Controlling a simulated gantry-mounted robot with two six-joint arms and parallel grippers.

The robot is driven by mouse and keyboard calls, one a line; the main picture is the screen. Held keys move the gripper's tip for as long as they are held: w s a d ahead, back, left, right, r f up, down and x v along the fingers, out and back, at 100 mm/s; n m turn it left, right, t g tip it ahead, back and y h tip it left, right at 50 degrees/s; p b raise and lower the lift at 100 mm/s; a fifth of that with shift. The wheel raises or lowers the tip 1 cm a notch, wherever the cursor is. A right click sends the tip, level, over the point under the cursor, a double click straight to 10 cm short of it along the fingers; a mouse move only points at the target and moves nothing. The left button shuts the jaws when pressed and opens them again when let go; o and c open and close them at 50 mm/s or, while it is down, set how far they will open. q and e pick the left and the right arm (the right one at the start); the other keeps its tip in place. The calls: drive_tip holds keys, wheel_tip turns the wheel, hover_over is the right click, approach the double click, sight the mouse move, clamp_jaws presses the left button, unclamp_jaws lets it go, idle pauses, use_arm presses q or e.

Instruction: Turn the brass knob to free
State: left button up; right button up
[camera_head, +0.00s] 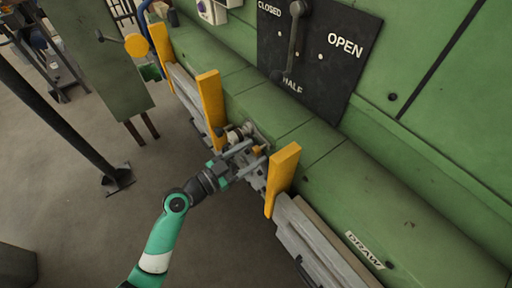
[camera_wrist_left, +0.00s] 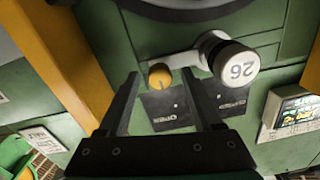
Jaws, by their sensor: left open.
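The brass knob (camera_wrist_left: 159,75) is a small round yellow knob in the left wrist view. It sits above a dark plate (camera_wrist_left: 168,108) with upside-down lettering too small to read surely. My left gripper (camera_wrist_left: 160,72) is open, one finger on each side of the knob in that view. I see no clear contact, and the remaining depth is hard to judge. In the head view my left gripper (camera_head: 250,157) reaches to the green machine's front between two yellow posts. The knob is too small or hidden to make out there. My right gripper is not in view.
A white cylinder marked 26 (camera_wrist_left: 232,62) sticks out close right of the knob. Yellow posts (camera_head: 211,103) and (camera_head: 282,172) flank my gripper. A black lever plate (camera_head: 345,60) reads CLOSED, HALF and OPEN. A small labelled box (camera_wrist_left: 293,108) is at the right.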

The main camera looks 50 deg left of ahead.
use_arm(q)
drive_tip(key=shift+w+d, duration=0.1)
drive_tip(key=shift+w, duration=0.85)
clamp_jaws()
